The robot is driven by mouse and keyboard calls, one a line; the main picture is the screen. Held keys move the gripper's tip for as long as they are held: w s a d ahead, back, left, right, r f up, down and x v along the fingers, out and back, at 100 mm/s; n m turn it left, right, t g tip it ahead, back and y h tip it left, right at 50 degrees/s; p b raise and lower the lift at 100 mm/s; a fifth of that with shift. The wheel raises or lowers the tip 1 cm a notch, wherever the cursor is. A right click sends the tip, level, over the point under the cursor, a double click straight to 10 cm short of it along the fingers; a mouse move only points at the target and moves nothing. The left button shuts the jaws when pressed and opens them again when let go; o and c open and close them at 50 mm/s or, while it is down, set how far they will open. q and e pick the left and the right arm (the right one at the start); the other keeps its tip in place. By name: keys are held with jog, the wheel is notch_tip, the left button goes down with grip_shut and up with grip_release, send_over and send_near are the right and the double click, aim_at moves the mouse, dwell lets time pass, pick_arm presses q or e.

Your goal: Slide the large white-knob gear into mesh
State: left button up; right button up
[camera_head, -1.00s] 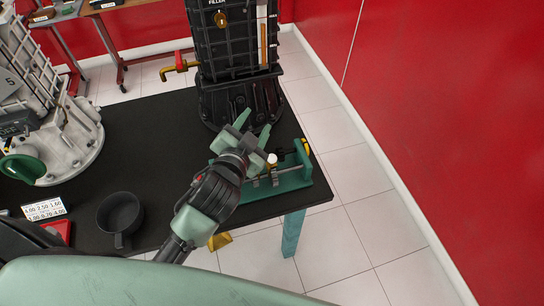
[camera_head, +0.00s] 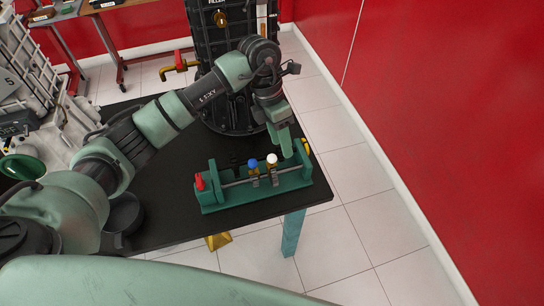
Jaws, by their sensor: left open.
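The white knob (camera_head: 271,159) stands on a small dark slider on the green trainer (camera_head: 230,201) at the table's right front. A blue knob (camera_head: 253,164) stands just left of it, with brassy parts below both knobs. The large gear itself is too small to make out. My left gripper (camera_head: 285,146) points down beside the white knob, slightly right of and behind it. It is open; its fingers overlap in this view, and I cannot tell whether they touch anything. My right gripper is not in view.
A red knob (camera_head: 200,182) caps the trainer's left end. A tall black housing (camera_head: 226,92) stands behind. A dark cup (camera_head: 122,216) is partly hidden by my arm. The black table (camera_head: 165,222) has bare surface left of the trainer; its right edge is close.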

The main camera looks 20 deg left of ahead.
aim_at(271, 155)
pick_arm(q)
jog(key=shift+w+a+r+y, duration=0.15)
jog(key=shift+a+y, duration=0.45)
jog(key=shift+a, duration=0.6)
jog(key=f, duration=0.2)
jog(key=f+p, duration=0.1)
jog(key=f, duration=0.1)
jog(key=s+f+p, duration=0.1)
jog(key=f, duration=0.1)
jog(key=shift+d+f, duration=0.25)
jog(key=shift+f, duration=0.55)
grip_shut()
jog(key=shift+s+d+f, duration=0.1)
